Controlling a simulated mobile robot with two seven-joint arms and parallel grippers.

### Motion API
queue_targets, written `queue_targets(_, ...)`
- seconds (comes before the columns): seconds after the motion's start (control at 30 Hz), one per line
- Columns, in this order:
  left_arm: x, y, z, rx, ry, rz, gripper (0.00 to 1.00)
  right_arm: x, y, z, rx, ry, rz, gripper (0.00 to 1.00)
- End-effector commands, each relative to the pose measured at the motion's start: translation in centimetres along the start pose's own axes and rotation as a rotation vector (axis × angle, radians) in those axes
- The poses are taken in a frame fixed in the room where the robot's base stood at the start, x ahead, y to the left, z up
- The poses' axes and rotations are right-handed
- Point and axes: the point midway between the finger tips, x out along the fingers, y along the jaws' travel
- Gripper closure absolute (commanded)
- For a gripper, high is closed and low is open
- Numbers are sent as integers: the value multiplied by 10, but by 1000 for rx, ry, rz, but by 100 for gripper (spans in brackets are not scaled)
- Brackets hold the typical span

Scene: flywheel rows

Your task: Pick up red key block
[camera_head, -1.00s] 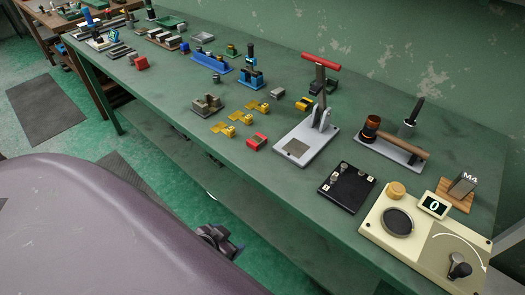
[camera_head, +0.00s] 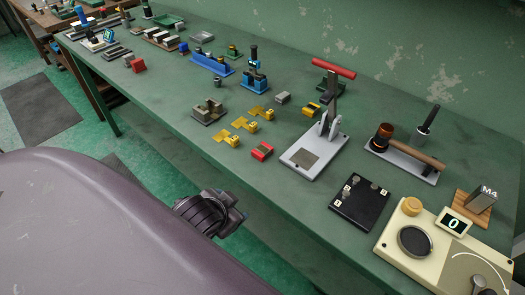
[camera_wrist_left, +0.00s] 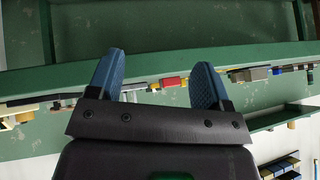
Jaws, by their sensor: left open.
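A small red block (camera_head: 262,151) lies on the green workbench (camera_head: 170,110), beside yellow blocks (camera_head: 240,123) and left of the grey lever press. Another red block (camera_head: 138,65) lies farther off at the bench's front edge; I cannot tell by shape alone which is the key block. A dark wrist part of my left arm (camera_head: 210,212) shows in front of the bench. In the left wrist view, my left gripper (camera_wrist_left: 159,60) has its blue fingers apart with nothing held. A red piece (camera_wrist_left: 170,81) shows between and beyond them. My right gripper is not in view.
The lever press (camera_head: 318,152) with a red handle stands right of the nearer red block. A black plate (camera_head: 359,201) and a cream device (camera_head: 425,240) lie nearer on the right. A grey-brown fixture (camera_head: 208,111) stands left of the yellow blocks. Bare bench lies in front of the red block.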

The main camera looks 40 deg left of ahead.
Motion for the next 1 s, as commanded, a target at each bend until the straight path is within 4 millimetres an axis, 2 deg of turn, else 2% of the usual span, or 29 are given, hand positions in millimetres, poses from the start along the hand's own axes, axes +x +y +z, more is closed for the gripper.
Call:
queue_targets(0.17,5,-2,-49,69,201,-49,28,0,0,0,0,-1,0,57)
queue_targets(0.33,1,2,-111,170,472,-90,28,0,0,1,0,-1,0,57)
queue_targets(0.5,-24,25,-190,360,869,-102,28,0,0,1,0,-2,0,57)
queue_targets(0.6,-45,46,-225,503,1099,-81,28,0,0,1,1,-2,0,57)
queue_targets(0.7,-67,71,-247,667,1309,-35,28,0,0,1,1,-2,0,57)
queue_targets(0.8,-84,96,-257,859,1492,30,28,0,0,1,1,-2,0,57)
queue_targets(0.9,-94,119,-256,1078,1639,116,28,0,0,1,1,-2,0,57)
queue_targets(1.0,-96,136,-246,1323,1737,218,28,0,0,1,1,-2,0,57)
